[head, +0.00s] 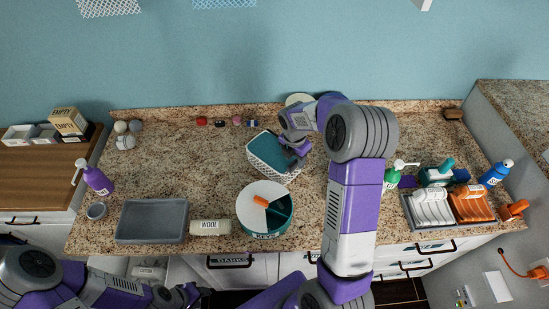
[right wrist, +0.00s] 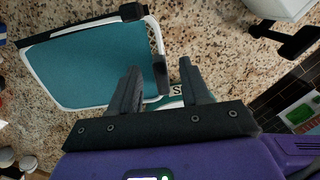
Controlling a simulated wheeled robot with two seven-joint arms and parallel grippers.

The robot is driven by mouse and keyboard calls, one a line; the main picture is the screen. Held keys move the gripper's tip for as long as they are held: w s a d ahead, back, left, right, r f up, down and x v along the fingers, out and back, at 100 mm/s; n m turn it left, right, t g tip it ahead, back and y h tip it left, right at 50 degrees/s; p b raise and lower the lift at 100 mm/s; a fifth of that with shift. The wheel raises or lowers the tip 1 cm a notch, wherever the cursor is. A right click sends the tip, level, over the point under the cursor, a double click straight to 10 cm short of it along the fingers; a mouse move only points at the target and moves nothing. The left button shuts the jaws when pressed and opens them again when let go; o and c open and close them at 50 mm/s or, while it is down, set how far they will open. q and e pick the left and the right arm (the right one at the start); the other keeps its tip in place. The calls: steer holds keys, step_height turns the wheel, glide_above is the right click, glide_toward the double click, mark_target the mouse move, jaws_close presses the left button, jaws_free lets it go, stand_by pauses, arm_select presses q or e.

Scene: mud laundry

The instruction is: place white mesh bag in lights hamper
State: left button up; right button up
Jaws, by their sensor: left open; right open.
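A white mesh piece (head: 108,6) hangs at the top left edge of the head view, cut off; I cannot tell whether it is the mesh bag. A white mesh-sided basket-like thing (head: 265,170) with a teal inside stands mid-counter; its white rim and teal face (right wrist: 90,62) fill the upper left of the right wrist view. My right gripper (head: 296,152) is open at its right side, its fingers (right wrist: 158,78) close to the rim; contact is unclear. My left gripper (head: 188,296) is open and empty in front of the counter. No lights hamper label is readable.
A front marked DARK (head: 232,261) is below the counter. A round divided container (head: 265,236), a WOOL roll (head: 210,227) and a grey tray (head: 152,221) line the front. A purple bottle (head: 98,181) stands left. A sorting rack (head: 451,208) and bottles stand right.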

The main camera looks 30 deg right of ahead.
steer(key=shift+d+f, duration=0.1)
steer(key=shift+f, duration=0.85)
steer(key=shift+c, duration=0.2)
jaws_close()
steer(key=shift+w, duration=0.1)
